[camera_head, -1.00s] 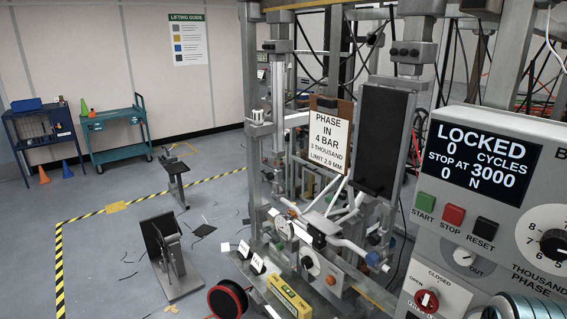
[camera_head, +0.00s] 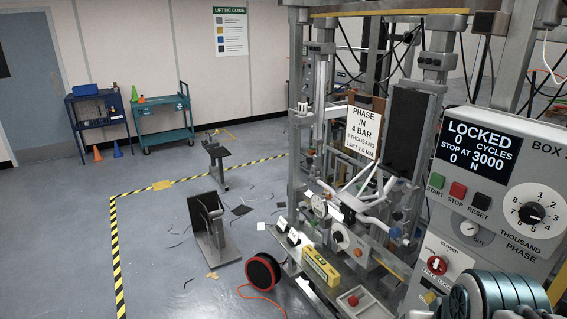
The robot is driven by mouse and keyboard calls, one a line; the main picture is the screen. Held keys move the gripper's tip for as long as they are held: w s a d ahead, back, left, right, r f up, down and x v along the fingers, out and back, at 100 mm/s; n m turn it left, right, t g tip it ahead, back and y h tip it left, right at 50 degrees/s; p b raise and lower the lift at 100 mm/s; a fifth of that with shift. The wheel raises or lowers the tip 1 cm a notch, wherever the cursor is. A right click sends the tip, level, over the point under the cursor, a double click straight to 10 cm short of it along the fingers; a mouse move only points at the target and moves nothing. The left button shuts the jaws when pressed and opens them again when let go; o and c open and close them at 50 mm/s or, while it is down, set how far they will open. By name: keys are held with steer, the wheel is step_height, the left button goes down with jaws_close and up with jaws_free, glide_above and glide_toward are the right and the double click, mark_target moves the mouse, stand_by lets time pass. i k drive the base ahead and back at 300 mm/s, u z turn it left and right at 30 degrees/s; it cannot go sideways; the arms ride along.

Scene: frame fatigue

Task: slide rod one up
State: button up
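A tall grey test rig (camera_head: 298,150) with upright columns stands right of centre in the head view. A bike frame with pale tubes (camera_head: 366,178) sits within it, beside a tall black pad (camera_head: 406,130). A sign on the rig (camera_head: 363,132) reads "PHASE IN 4 BAR". I cannot tell which of the rig's uprights or bars is rod one.
The control box (camera_head: 500,225) stands at the right; its screen (camera_head: 484,150) reads LOCKED, 0 cycles. A red-black reel (camera_head: 262,273), a yellow device (camera_head: 320,267) and a stand (camera_head: 212,230) are low in front. Carts (camera_head: 163,122) stand at the back left. Left floor is mostly clear.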

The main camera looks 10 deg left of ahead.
mark_target(317, 161)
steer(key=u, duration=0.6)
steer(key=i, duration=2.5)
steer(key=u, duration=0.15)
